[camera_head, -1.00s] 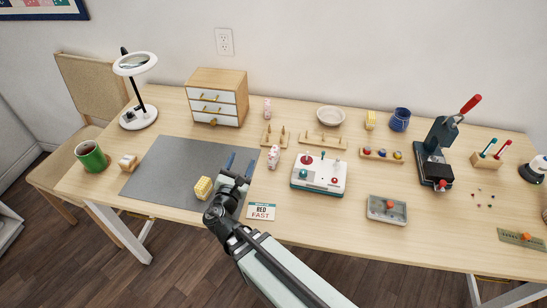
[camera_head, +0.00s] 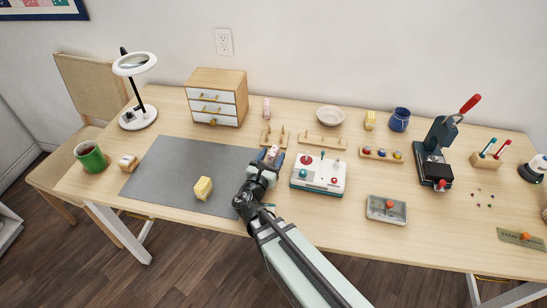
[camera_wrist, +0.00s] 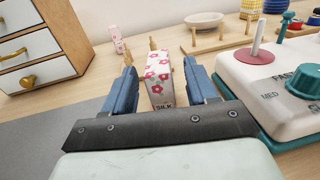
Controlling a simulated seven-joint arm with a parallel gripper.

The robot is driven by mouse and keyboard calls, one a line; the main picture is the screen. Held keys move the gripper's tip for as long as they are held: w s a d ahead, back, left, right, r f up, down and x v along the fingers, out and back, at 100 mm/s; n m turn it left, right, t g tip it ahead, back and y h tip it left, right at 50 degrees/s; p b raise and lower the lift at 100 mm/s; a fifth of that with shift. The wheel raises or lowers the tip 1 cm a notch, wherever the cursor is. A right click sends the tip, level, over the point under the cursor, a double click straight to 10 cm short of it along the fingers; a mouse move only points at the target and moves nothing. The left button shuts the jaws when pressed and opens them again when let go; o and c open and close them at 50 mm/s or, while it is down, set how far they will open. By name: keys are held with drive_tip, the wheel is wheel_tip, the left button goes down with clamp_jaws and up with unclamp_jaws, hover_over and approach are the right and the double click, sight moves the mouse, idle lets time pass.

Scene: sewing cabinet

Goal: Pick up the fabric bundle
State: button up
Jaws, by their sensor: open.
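A white fabric bundle with pink flowers (camera_wrist: 158,80) and the word SILK on its lower edge stands upright on the table. In the head view its top (camera_head: 272,152) shows between my fingers. My gripper (camera_wrist: 159,68) is open, with one blue finger on each side of the bundle. A gap shows at the left finger; the right one is close, and contact there is unclear. Other bundles are a yellow one (camera_head: 203,188) on the grey mat, a pink floral one (camera_head: 266,107) by the drawers, and a yellow one (camera_head: 370,119) at the back.
A white machine with knobs (camera_head: 319,174) stands close to the right of my gripper. Wooden peg racks (camera_head: 322,142) are behind. The small drawer cabinet (camera_head: 217,98) is back left. The grey mat (camera_head: 165,170) is mostly clear.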

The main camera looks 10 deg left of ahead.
sight(275, 150)
drive_tip(key=w, duration=0.3)
drive_tip(key=shift+w+d, duration=0.25)
drive_tip(key=shift+d, duration=0.05)
drive_tip(key=c, duration=1)
